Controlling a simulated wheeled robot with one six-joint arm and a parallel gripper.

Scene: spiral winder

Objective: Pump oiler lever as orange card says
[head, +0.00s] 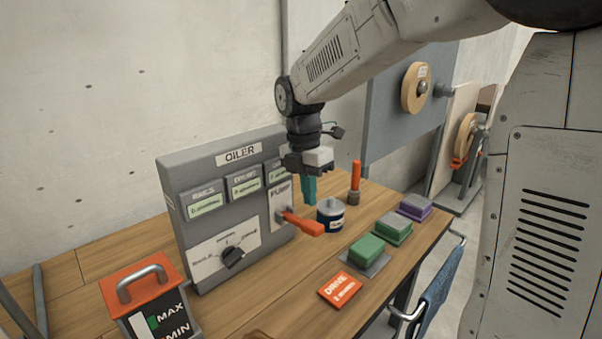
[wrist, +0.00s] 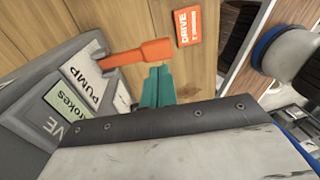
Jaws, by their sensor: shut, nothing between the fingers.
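The grey oiler box (head: 220,160) stands on the wooden bench, with labelled displays and a black selector knob (head: 233,258). Its orange pump lever (head: 303,226) sticks out from the PUMP plate; it also shows in the wrist view (wrist: 140,53). The orange card (head: 342,290) lies flat on the bench and reads DRIVE, with a smaller line that seems to begin with 2; it also shows in the wrist view (wrist: 187,27). My gripper (head: 310,200) has teal fingers, shut and empty, pointing down above and behind the lever. In the wrist view the fingertips (wrist: 157,72) appear close beside the lever; contact cannot be told.
A dark blue-and-white can (head: 330,218) and an orange-handled tool (head: 355,180) stand behind the lever. Green (head: 370,250) and purple (head: 415,207) blocks line the bench's right side. An orange-topped MAX/MIN container (head: 148,300) stands front left. Bare bench lies around the card.

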